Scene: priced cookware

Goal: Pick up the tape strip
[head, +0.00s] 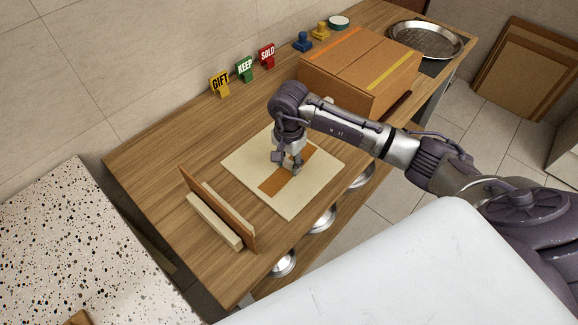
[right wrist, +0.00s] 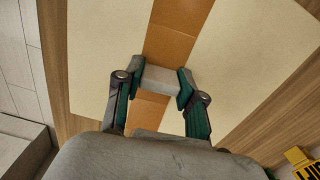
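The tape strip (head: 270,187) is a brown-orange band lying across a cream board (head: 240,165) on the wooden counter. It also shows in the right wrist view (right wrist: 178,20), running up the picture with a pale grey block (right wrist: 163,80) across its middle. My right gripper (head: 287,165) points down over the strip's middle. In the right wrist view its two fingertips (right wrist: 163,83) stand at both ends of the block, with no visible gap. The strip appears flat on the board; part of it is hidden by the gripper. My left gripper is out of view.
A cardboard box (head: 352,62) with yellow tape stands to the right at the back. Signs reading GIFT (head: 220,84), KEEP (head: 245,68) and SOLD (head: 267,55) line the wall. An upright brown panel (head: 215,205) stands left of the board. A round metal tray (head: 425,40) lies far right.

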